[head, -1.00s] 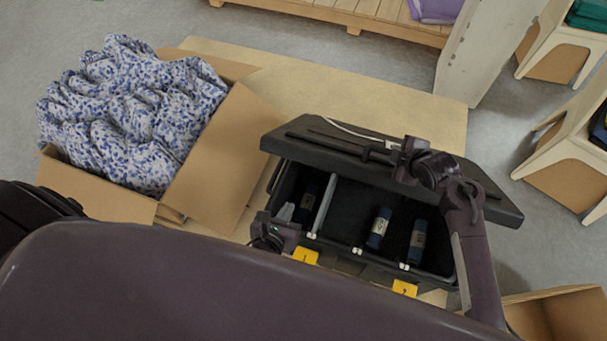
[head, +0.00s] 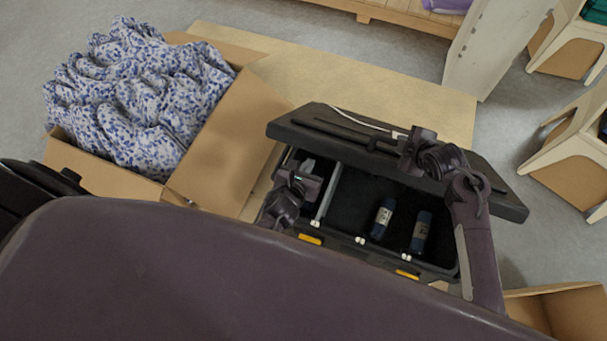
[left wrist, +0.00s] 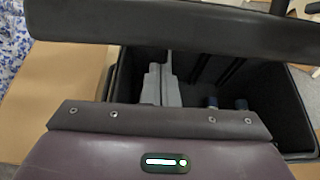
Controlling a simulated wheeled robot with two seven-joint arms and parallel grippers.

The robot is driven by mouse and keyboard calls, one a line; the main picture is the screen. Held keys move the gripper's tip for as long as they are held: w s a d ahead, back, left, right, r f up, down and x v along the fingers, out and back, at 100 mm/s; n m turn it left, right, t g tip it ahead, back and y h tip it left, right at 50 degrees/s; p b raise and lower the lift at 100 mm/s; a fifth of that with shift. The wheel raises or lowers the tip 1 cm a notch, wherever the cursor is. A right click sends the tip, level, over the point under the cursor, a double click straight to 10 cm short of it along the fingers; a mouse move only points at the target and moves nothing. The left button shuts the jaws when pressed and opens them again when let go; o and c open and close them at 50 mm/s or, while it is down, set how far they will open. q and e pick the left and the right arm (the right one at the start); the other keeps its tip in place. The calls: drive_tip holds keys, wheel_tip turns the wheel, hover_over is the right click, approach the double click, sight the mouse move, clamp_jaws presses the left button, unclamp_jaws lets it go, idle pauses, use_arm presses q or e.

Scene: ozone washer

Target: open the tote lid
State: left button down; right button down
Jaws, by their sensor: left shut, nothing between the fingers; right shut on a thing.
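The black tote (head: 345,243) stands at centre right in the head view. Its lid (head: 330,133) is partly raised and tilted, showing the inside. My right gripper (head: 385,146) is shut on the lid, at the bar along its top. My left gripper (head: 308,178) is shut and empty, over the tote's left compartment at the front of the opening, just below the lid's edge. In the left wrist view the lid (left wrist: 180,28) crosses the top and the open tote (left wrist: 275,90) lies below it.
Two dark bottles (head: 383,218) (head: 420,232) lie in the tote, right of a grey divider (head: 328,192). Yellow tabs (head: 310,239) (head: 407,274) sit on its front. A cardboard box (head: 225,150) of patterned cloth (head: 140,95) stands close on the left.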

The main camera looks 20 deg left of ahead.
use_arm(q)
drive_tip(key=shift+w+r, duration=0.25)
drive_tip(key=shift+r, duration=0.1)
